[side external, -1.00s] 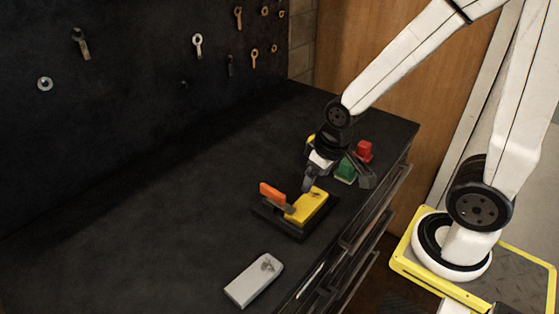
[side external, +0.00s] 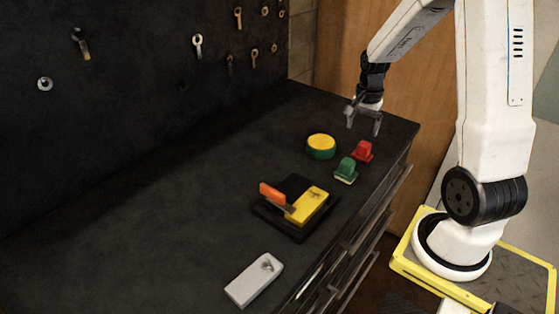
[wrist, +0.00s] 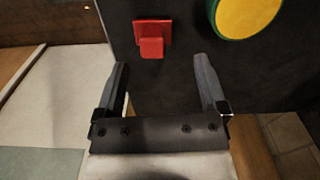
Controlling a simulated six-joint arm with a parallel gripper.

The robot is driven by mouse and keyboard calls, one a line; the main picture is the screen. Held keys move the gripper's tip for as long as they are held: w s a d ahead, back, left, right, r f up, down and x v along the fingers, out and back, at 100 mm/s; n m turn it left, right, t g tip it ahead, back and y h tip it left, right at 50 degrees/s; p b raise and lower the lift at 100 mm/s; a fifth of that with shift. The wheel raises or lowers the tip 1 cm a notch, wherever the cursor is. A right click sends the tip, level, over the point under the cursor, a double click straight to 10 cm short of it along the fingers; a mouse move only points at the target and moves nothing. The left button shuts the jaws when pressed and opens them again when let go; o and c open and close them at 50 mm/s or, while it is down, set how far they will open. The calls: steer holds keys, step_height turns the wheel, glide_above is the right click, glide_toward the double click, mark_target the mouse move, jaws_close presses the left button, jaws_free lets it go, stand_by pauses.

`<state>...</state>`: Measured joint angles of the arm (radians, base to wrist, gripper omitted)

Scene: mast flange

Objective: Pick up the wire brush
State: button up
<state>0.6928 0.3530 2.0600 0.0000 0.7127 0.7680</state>
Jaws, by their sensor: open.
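No object here can be told for certain as a wire brush. An orange-handled piece (side external: 271,194) leans against a yellow block (side external: 307,205) on a black tray (side external: 277,225) on the bench. A pale grey block (side external: 254,281) with a dark mark lies at the near bench edge. My gripper (side external: 363,123) is open and empty, raised over the far right of the bench, apart from all of these. In the wrist view my gripper (wrist: 160,64) shows its two fingers apart with nothing between them.
A red block (side external: 362,151), a green block (side external: 346,171) and a yellow-topped green disc (side external: 321,146) stand below my gripper. The red block (wrist: 152,46) and disc (wrist: 247,15) show in the wrist view. Tools hang on the dark back wall. The bench's left side is clear.

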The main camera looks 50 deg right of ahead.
mark_target(365, 144)
steer(key=shift+s+d+m, duration=0.2)
steer(key=shift+d+m, duration=0.1)
steer(key=shift+d, duration=0.25)
steer(key=shift+s+d+m, duration=0.2)
steer(key=shift+d+m, duration=0.1)
steer(key=shift+d, duration=0.2)
steer(key=shift+f, duration=1.35)
steer(key=shift+f, duration=0.1)
steer(key=shift+f, duration=2.5)
jaws_close()
